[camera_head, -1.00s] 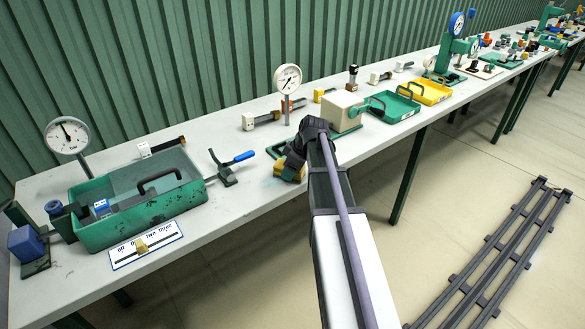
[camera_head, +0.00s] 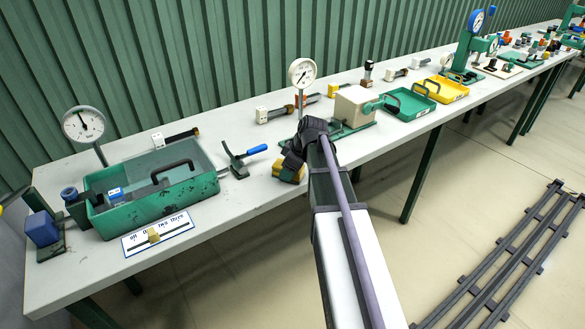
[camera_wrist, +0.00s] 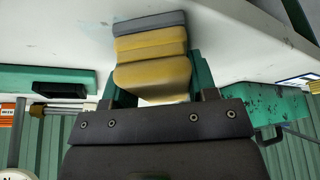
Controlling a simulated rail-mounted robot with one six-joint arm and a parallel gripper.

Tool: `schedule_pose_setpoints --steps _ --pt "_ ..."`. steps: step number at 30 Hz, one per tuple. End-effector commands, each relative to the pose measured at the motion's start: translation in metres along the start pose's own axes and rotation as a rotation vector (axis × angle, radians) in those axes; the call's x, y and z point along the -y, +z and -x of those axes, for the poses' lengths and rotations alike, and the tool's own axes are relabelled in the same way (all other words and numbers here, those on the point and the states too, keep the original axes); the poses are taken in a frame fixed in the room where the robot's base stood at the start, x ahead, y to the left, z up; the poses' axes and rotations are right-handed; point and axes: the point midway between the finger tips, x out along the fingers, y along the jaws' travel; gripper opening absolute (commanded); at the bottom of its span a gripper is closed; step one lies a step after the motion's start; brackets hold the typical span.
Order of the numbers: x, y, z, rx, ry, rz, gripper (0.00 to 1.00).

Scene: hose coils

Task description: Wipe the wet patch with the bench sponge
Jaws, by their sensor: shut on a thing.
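The bench sponge (camera_head: 288,171) is a yellow block with a grey layer on its underside. It is near the front edge of the white bench (camera_head: 250,196), right of the blue-handled lever. My gripper (camera_head: 293,158) is shut on it from above. In the wrist view the sponge (camera_wrist: 150,62) sits between my green fingers, its grey side toward the bench top. It is at or just above the surface; I cannot tell whether it touches. I cannot make out the wet patch; my arm and the sponge may cover it.
A blue-handled lever (camera_head: 245,159) stands close left of the sponge. Farther left are a green toolbox (camera_head: 158,209), a labelled slider plate (camera_head: 160,233) and a gauge (camera_head: 84,126). A beige block on a green base (camera_head: 355,107) and a gauge (camera_head: 302,73) stand behind and right.

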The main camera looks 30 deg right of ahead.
Motion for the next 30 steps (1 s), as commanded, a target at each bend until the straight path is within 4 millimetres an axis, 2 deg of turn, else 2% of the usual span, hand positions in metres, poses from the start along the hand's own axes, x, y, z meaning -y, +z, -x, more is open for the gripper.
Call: schedule_pose_setpoints --steps 12,30 --pt "0.031 -0.018 -0.007 0.000 0.000 0.000 0.34" --pt "0.035 -0.021 -0.008 0.000 0.000 0.000 0.34"
